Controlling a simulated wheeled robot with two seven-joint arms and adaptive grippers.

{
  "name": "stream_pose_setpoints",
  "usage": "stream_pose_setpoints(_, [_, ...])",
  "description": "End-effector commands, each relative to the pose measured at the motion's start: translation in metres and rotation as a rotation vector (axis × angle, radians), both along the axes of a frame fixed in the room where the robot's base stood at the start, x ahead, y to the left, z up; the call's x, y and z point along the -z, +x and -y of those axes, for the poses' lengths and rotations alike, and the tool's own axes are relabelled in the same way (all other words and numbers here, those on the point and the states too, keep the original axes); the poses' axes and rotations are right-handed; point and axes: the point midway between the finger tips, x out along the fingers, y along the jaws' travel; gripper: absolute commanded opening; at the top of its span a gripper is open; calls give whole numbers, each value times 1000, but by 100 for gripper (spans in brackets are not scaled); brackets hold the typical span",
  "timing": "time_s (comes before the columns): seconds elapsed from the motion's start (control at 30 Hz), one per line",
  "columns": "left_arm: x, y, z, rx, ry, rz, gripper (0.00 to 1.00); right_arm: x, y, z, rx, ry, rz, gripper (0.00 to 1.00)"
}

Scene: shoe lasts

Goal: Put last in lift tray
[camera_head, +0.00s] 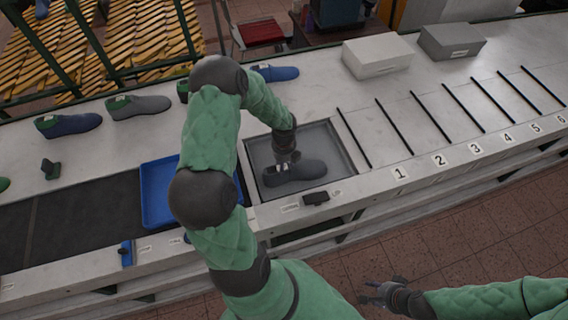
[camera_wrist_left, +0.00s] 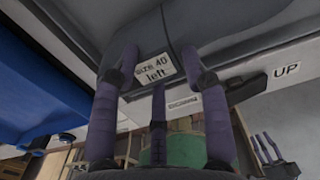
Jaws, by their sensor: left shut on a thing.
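A dark grey last (camera_head: 302,171) is at the lift tray (camera_head: 318,136), a grey recessed tray with a dark rim. My left gripper (camera_head: 284,157) is shut on the heel end of the last from above, and the toe points right. In the left wrist view, the purple fingers (camera_wrist_left: 158,75) of this gripper stand either side of a white label reading "size 40 left" (camera_wrist_left: 153,70). I cannot tell whether the last touches the tray floor. My right gripper (camera_head: 380,292) is empty, low in front of the counter, with its fingers spread.
A blue tray (camera_head: 158,190) stands left of the lift tray, partly hidden by my left arm. Several lasts, such as a blue one (camera_head: 68,124) and a grey one (camera_head: 138,106), line the back. A small black control (camera_head: 315,198) sits at the front edge. Numbered lanes (camera_head: 420,125) are clear.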

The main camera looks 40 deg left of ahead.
Motion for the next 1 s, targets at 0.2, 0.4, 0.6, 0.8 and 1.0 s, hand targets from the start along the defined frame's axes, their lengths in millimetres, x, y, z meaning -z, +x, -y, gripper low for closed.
stream_pose_setpoints(0.2, [2, 0, 0, 0, 0, 0, 62, 1, 0, 0, 0, 0, 0, 40])
stream_pose_setpoints(0.4, [2, 0, 0, 0, 0, 0, 69, 1, 0, 0, 0, 0, 0, 40])
stream_pose_setpoints(0.6, [0, 0, 0, 0, 0, 0, 69, 0, 0, 0, 0, 0, 0, 40])
stream_pose_setpoints(0.8, [-22, 1, -1, 0, 2, 2, 69, -3, 0, 0, 0, 0, 0, 40])
stream_pose_setpoints(1.0, [-63, 1, -1, 0, 3, 5, 69, -7, 0, 0, 0, 0, 0, 40])
